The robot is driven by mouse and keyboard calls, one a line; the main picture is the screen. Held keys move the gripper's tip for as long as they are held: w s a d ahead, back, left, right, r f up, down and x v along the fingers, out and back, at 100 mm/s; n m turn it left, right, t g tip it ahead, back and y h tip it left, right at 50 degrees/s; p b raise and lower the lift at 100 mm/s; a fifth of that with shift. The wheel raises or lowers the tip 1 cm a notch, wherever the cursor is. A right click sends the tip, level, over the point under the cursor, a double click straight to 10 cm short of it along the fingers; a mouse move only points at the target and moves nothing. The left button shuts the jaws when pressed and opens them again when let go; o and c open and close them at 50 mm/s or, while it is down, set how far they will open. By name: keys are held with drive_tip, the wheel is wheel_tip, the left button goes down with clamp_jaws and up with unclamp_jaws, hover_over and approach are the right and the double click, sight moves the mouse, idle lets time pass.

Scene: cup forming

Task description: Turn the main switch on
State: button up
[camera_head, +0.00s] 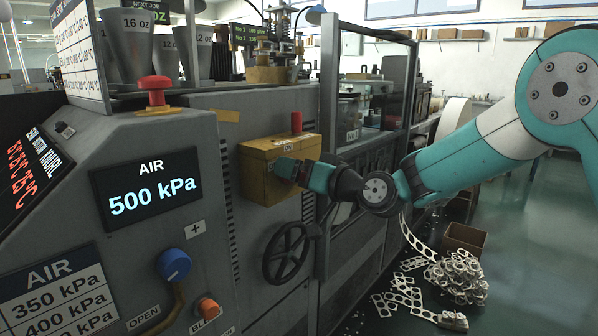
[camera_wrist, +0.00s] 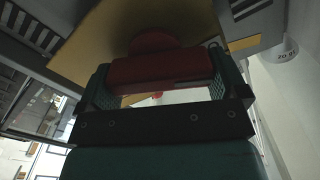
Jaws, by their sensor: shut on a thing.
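The main switch is a yellow box (camera_head: 262,160) on the grey machine's side, with a small label reading ON on its upper part. A short red upright piece (camera_head: 296,122) stands at its top. My gripper (camera_head: 288,168) is at the front face of the box and hides part of it. In the wrist view a red handle (camera_wrist: 160,70) with a rounded end lies between the two fingers of my gripper (camera_wrist: 160,80), which are shut on it. The handle itself is hidden by my gripper in the head view.
A black handwheel (camera_head: 287,253) is just below the box. A red emergency button (camera_head: 155,88), an air display (camera_head: 148,183) reading 500 kPa, a blue knob (camera_head: 174,264) and an orange knob (camera_head: 208,307) are left. Scrap strips (camera_head: 455,276) and a carton (camera_head: 464,239) lie on the floor at right.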

drive_tip(key=m+p, duration=0.1)
drive_tip(key=m, duration=0.2)
drive_tip(key=shift+w+d+m, duration=0.1)
drive_tip(key=shift+m, duration=0.3)
drive_tip(key=m+p, duration=0.1)
drive_tip(key=m, duration=0.2)
drive_tip(key=shift+w+m+p, duration=0.1)
drive_tip(key=shift+m+p, duration=0.2)
drive_tip(key=m+p, duration=0.2)
drive_tip(key=m, duration=0.1)
drive_tip(key=m+p, duration=0.1)
drive_tip(key=m, duration=0.1)
drive_tip(key=shift+w+d+f, duration=0.1)
drive_tip(key=shift+d+f, duration=0.05)
drive_tip(key=shift+f, duration=0.15)
drive_tip(key=shift+m, duration=0.4)
drive_tip(key=o, duration=0.6)
drive_tip(key=b+v, duration=0.5)
drive_tip(key=v, duration=1.2)
drive_tip(key=shift+d, duration=0.15)
